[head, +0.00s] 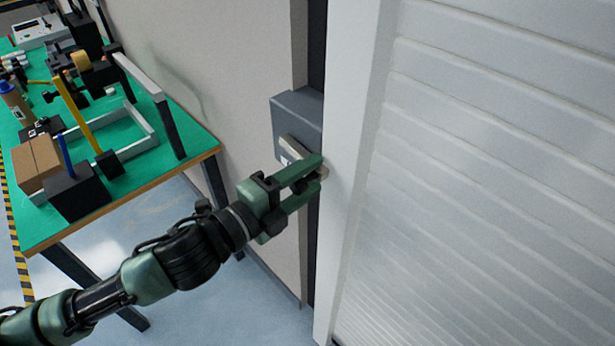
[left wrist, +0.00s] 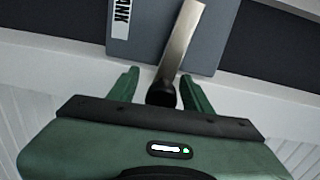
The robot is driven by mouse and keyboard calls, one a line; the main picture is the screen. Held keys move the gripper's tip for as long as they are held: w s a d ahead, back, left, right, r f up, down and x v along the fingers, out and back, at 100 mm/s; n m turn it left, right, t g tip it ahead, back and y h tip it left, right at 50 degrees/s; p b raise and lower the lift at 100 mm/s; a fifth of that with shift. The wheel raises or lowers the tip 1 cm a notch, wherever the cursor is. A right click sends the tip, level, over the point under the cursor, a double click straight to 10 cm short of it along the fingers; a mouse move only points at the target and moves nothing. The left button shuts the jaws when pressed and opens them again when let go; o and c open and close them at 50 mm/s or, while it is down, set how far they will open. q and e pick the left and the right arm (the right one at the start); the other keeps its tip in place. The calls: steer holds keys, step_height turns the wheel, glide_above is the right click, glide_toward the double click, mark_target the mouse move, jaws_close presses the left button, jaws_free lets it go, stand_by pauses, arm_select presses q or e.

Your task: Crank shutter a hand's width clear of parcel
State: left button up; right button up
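The white slatted shutter (head: 480,190) fills the right side of the head view; its lower edge is out of view. A grey crank box (head: 296,112) is mounted beside the pale door frame, with a metal crank arm (head: 296,149). In the left wrist view the crank arm (left wrist: 182,40) ends in a dark knob (left wrist: 161,93). My left gripper (head: 316,173) is at the crank, its fingers spread on either side of the knob, with a visible gap on one side. No parcel shows near the shutter. My right gripper is out of view.
A green-topped workbench (head: 110,188) stands at the left, with a cardboard box (head: 36,160), a grey tray frame (head: 140,122) and several tools. A beige wall (head: 225,70) lies between bench and crank box. The floor (head: 190,290) below is clear.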

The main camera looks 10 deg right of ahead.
arm_select(q)
steer(key=b+v, duration=0.1)
steer(key=v, duration=0.2)
steer(key=b+v, duration=0.1)
steer(key=v, duration=0.3)
steer(key=shift+a+f, duration=0.1)
steer(key=shift+f, duration=0.05)
steer(key=shift+s+a, duration=0.25)
